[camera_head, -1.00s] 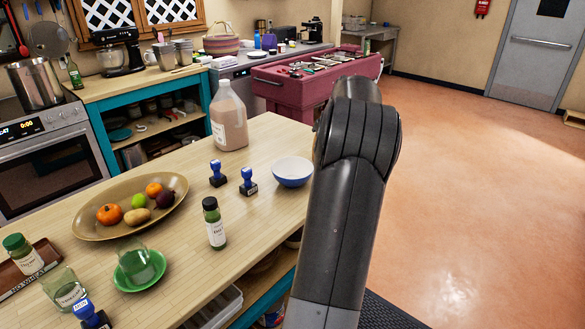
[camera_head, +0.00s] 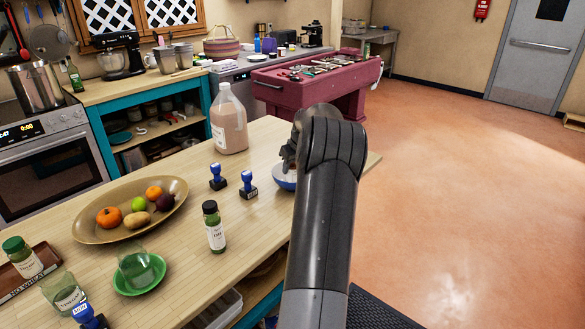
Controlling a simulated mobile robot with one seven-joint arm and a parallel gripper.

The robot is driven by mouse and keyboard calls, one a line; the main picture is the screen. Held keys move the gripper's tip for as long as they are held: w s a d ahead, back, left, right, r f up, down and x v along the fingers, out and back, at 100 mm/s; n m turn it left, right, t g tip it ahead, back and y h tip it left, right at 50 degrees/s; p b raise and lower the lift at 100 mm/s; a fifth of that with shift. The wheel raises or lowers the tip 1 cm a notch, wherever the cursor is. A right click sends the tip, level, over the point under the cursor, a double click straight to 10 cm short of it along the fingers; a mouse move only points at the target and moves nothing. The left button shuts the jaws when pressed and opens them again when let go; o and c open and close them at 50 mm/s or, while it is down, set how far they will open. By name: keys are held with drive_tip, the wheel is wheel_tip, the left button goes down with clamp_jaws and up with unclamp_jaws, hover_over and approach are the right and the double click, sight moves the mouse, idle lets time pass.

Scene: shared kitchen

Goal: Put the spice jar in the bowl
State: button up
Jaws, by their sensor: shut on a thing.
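The blue-and-white bowl (camera_head: 283,178) stands on the wooden counter near its right edge, mostly hidden by my arm. A spice jar (camera_head: 214,228) with a dark lid and green contents stands upright in the middle of the counter. Another green-lidded jar (camera_head: 22,258) stands in the brown tray at the far left. Only a small grey part of my gripper (camera_head: 289,152) shows, just above the bowl in the picture. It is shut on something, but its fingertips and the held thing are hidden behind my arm.
Two blue-handled stamps (camera_head: 248,184) stand just left of the bowl, and a large jug (camera_head: 229,120) behind them. A fruit platter (camera_head: 90,232), a green saucer (camera_head: 156,277) with a glass and another glass (camera_head: 62,290) are to the left. Open floor lies right.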

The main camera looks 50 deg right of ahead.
drive_tip(key=shift+f, duration=0.35)
drive_tip(key=shift+f, duration=0.15)
drive_tip(key=o, duration=1)
drive_tip(key=shift+o, duration=0.2)
drive_tip(key=v, duration=1.2)
drive_tip(key=shift+r, duration=0.2)
